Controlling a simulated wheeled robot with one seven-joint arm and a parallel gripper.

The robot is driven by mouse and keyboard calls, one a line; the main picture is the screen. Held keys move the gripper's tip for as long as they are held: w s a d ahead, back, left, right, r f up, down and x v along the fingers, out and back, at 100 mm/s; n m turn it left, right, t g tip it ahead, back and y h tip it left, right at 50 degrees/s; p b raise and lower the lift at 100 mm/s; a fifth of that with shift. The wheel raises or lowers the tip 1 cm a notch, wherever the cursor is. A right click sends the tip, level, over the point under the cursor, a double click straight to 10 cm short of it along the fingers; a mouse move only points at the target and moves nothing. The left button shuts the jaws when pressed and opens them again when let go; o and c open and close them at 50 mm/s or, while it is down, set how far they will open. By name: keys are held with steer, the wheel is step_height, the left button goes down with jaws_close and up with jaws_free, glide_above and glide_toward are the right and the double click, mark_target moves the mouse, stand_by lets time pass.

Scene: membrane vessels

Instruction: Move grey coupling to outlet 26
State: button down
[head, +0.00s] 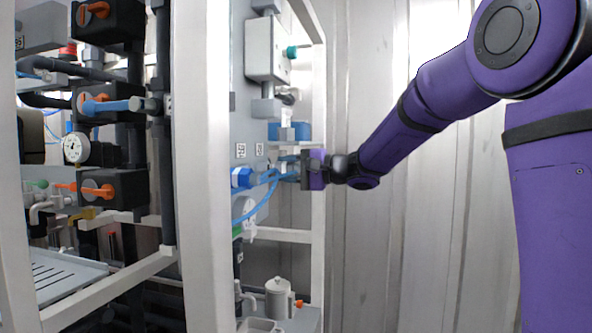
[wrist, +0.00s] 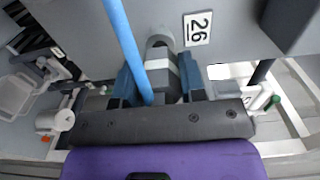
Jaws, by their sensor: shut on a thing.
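The grey coupling (wrist: 160,75) sits between the blue fingers of my gripper (wrist: 157,70) in the wrist view, and the gripper is shut on it. A grey rounded fitting (wrist: 159,41) shows at the panel just beyond the coupling, beside the label 26 (wrist: 198,28). I cannot tell whether the coupling is seated on it or only close to it. A blue hose (wrist: 123,45) passes left of the coupling and ends from view near the gripper body. In the head view my gripper (head: 288,169) points left at the grey panel, and the coupling cannot be made out there.
A blue fitting (head: 241,178) stands on the panel left of my gripper, with blue hoses (head: 262,203) nearby. A white frame post (head: 205,170) stands in front of the panel. A white canister (head: 279,298) is below. Corrugated wall lies behind my arm.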

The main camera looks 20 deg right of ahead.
steer(key=shift+w+a, duration=0.25)
steer(key=shift+a, duration=0.15)
steer(key=shift+w+a, duration=0.35)
steer(key=shift+a, duration=0.15)
stand_by(1.9)
steer(key=c, duration=0.6)
jaws_free()
steer(key=v, duration=1)
steer(key=shift+s+d, duration=0.2)
steer(key=shift+d, duration=0.15)
steer(key=shift+s, duration=0.1)
